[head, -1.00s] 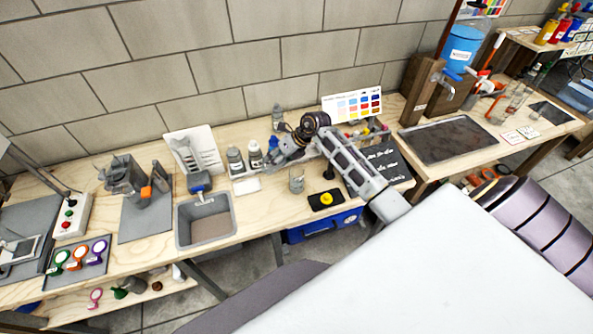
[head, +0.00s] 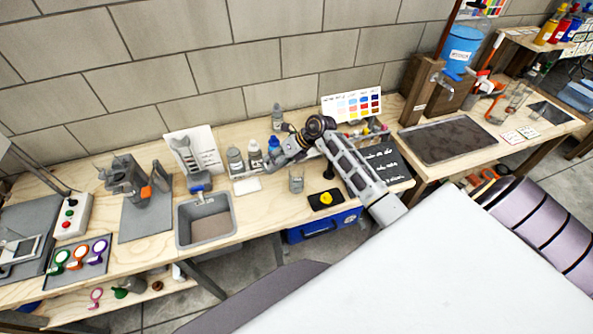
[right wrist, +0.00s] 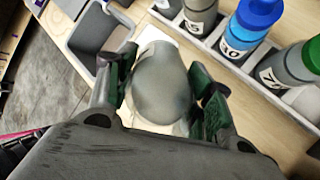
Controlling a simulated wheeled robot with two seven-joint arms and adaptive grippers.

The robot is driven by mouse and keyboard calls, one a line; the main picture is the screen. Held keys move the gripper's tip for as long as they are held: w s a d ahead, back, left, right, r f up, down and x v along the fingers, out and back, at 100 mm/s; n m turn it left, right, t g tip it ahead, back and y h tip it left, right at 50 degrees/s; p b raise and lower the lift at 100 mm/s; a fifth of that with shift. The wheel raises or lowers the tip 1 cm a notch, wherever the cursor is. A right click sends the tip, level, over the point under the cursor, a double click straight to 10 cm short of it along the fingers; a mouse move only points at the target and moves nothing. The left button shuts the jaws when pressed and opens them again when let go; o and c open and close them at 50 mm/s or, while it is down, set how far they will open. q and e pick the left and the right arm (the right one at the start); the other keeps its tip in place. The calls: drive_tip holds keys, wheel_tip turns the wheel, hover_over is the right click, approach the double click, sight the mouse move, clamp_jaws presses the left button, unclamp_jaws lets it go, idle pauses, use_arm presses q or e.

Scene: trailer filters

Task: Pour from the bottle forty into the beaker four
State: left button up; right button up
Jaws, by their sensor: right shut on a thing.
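My right gripper (head: 271,163) is over the bench, in front of the bottle rack. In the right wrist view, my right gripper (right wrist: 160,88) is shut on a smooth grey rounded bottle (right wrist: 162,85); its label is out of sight. The bottle hides most of a white pad below it. The racked bottles include a blue-capped bottle (right wrist: 240,35), a green-capped bottle (right wrist: 290,68) and a grey bottle (head: 235,160); I cannot read their numbers surely. A clear beaker (head: 296,180) stands upright on the bench, right of the gripper; its number is unreadable. My left gripper is out of view.
A grey basin (head: 206,222) lies left of the white pad (head: 247,185). A black pad with a yellow knob (head: 326,199) is right of the beaker. A grey bottle (head: 277,117) stands behind the gripper, and a colour chart (head: 352,105) stands at the back.

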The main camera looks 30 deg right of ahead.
drive_tip(key=shift+w, duration=0.15)
idle(0.3)
drive_tip(key=shift+f+y, duration=0.15)
drive_tip(key=shift+y, duration=0.15)
drive_tip(key=shift+s+t, duration=0.2)
drive_tip(key=shift+t, duration=0.2)
drive_tip(key=shift+w+d, duration=0.1)
drive_tip(key=shift+w, duration=0.15)
drive_tip(key=shift+s+y, duration=0.2)
drive_tip(key=shift+y, duration=0.1)
drive_tip(key=shift+w, duration=0.2)
